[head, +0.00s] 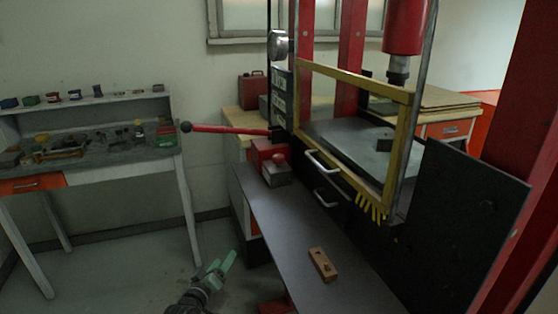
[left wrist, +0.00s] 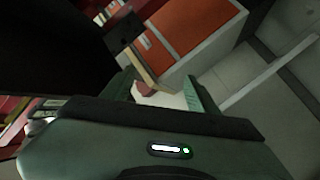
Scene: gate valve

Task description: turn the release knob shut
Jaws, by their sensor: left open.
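A small red knob (head: 279,159) sits on top of a grey block in front of the red pump body (head: 262,151) of the press. I take this to be the release knob, but its setting cannot be told from here. My left gripper (head: 223,259) has green fingers that stand apart with nothing between them. It is low, in front of and below the knob, left of the dark bench and clear of it. In the left wrist view the gripper (left wrist: 160,82) shows open fingers; the knob cannot be made out clearly there. My right gripper is not in view.
A red lever (head: 230,129) with a dark ball end sticks out left from the pump. A dark bench top (head: 285,225) carries a wooden block (head: 322,264). A yellow guard frame (head: 400,150) fronts the press. A workbench (head: 110,160) stands at left, with open floor between.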

